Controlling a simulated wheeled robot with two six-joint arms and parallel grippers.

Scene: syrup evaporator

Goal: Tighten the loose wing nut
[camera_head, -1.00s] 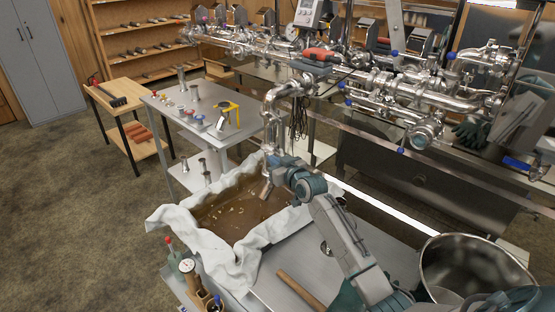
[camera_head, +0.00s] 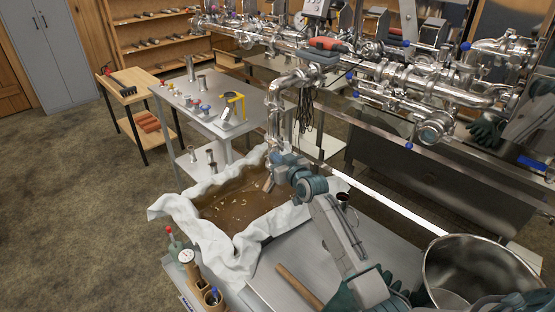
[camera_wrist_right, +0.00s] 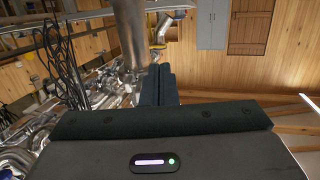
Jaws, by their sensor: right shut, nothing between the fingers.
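My right gripper (camera_head: 276,157) is at the lower part of the silver vertical pipe (camera_head: 275,118), above the syrup pan. In the right wrist view its two dark fingers (camera_wrist_right: 159,72) are shut together with nothing between them, close beside the metal pipe (camera_wrist_right: 130,35). I cannot tell whether they touch it. I cannot make out the loose wing nut in either view; the gripper or the pipework may hide it. My left gripper is not in view.
The cloth-lined pan of brown syrup (camera_head: 238,208) lies below the gripper. Dark cables (camera_head: 305,108) hang beside the pipe. Shiny pipework (camera_head: 400,80) runs behind. A large steel pot (camera_head: 436,262) stands at lower right, and a wooden-handled tool (camera_head: 298,283) lies on the steel top.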

